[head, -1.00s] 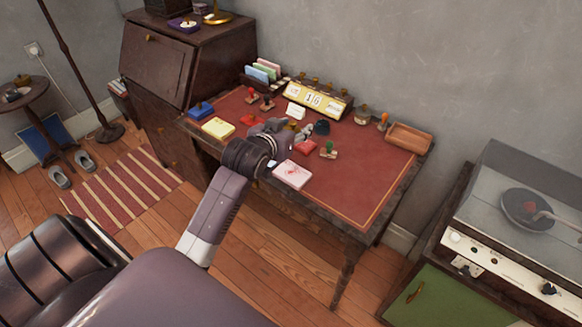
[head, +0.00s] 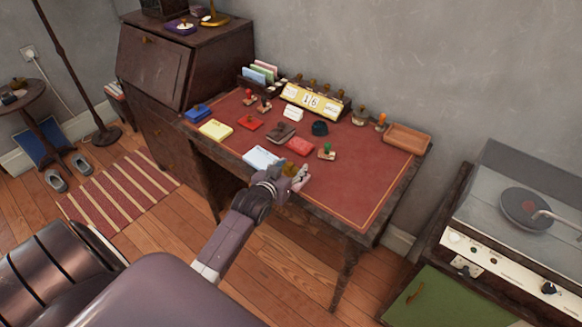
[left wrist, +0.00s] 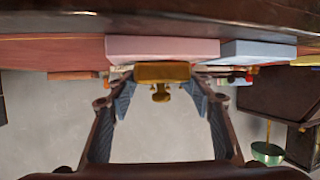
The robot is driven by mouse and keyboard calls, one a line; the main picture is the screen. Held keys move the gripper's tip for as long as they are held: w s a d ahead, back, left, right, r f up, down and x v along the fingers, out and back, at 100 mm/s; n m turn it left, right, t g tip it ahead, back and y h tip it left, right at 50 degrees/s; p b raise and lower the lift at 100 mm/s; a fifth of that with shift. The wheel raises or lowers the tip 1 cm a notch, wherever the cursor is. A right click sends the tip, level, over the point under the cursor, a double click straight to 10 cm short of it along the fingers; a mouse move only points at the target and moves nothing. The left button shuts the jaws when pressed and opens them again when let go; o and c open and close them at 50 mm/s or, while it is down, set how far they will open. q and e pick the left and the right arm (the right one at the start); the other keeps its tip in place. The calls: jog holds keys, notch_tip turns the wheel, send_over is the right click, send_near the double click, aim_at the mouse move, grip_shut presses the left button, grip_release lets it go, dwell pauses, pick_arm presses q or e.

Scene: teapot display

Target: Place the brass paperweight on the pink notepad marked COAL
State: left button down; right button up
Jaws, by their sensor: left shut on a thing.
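My left gripper (head: 288,175) is at the desk's front edge in the head view, shut on the small brass paperweight (head: 290,169). The left wrist view is upside down. There the paperweight (left wrist: 161,73) sits between the fingertips of the gripper (left wrist: 160,84), upright, with its knob pointing down in the picture. Its base is against or just above the top of the pink notepad (left wrist: 160,47); I cannot tell whether they touch. In the head view the gripper hides most of the pink notepad. The COAL marking is not readable. My right gripper is not in view.
A pale blue notepad (head: 261,158) lies just left of the gripper. A red pad (head: 300,146) and a green-handled stamp (head: 326,152) lie behind it. A yellow notepad (head: 215,130) is farther left. The desk's right front (head: 350,190) is clear.

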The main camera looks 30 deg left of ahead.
pick_arm(q)
jog(key=c, duration=1)
grip_release()
jog(key=shift+o, duration=0.2)
jog(key=shift+s+r, duration=0.1)
jog(key=shift+r, duration=0.05)
jog(key=v, duration=1.2)
